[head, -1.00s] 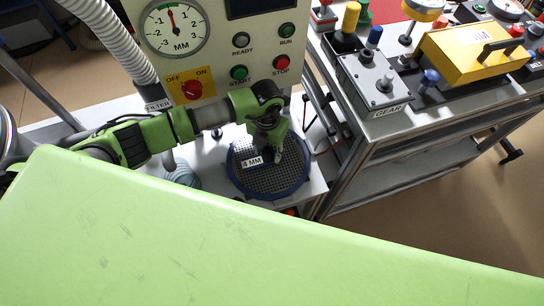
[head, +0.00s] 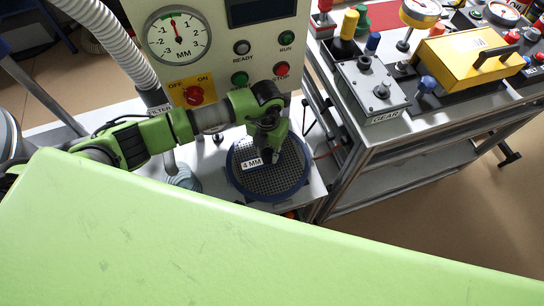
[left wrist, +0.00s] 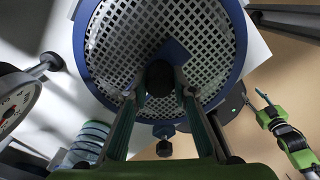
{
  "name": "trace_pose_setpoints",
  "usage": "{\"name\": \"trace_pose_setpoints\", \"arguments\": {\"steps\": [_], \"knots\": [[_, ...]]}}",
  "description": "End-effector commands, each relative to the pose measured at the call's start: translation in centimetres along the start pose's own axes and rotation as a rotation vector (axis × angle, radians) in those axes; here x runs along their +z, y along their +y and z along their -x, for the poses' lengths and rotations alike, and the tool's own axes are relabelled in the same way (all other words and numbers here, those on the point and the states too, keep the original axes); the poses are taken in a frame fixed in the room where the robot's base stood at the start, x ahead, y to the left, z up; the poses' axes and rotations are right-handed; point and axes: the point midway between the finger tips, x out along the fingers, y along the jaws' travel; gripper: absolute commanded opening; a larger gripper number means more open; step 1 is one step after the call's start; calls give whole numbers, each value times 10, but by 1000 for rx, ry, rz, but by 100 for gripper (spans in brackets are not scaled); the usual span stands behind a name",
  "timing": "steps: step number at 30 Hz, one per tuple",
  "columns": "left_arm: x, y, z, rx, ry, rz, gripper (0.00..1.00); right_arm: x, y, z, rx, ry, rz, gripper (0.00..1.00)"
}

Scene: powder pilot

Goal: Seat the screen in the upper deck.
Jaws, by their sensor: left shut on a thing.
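The screen (head: 288,181) is a round dark mesh with a blue rim and a white "4 MM" label. In the head view it lies over the pale machine top below the control panel. In the left wrist view its mesh (left wrist: 208,42) and rim fill the top of the picture. My left gripper (head: 268,153) is shut on the dark grip at the screen's middle, which also shows between the fingers (left wrist: 160,80). The screen hides what lies beneath it, so I cannot tell whether it touches a deck. My right gripper (left wrist: 268,112) seems to show at the right; its jaw state is unclear.
The control panel (head: 262,52) with dial, red switch and buttons stands behind the screen. Pale blue rings (head: 182,176) stand left of it. A cart (head: 440,120) with a gear box and yellow case is at the right. A green surface (head: 200,235) covers the foreground.

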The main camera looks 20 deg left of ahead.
Motion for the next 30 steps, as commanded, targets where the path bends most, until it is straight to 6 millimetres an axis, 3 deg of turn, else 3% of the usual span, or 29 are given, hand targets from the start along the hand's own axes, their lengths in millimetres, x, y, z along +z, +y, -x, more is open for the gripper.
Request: {"name": "trace_pose_setpoints", "arguments": {"steps": [18, 30], "knots": [[1, 0, 33, -1, -1, 0, 0, -3, 0, 26, 0, 0, 0, 40], [0, 0, 34, -1, -1, -10, 0, -3, 0, 26, -1, 1, 0, 40]]}}
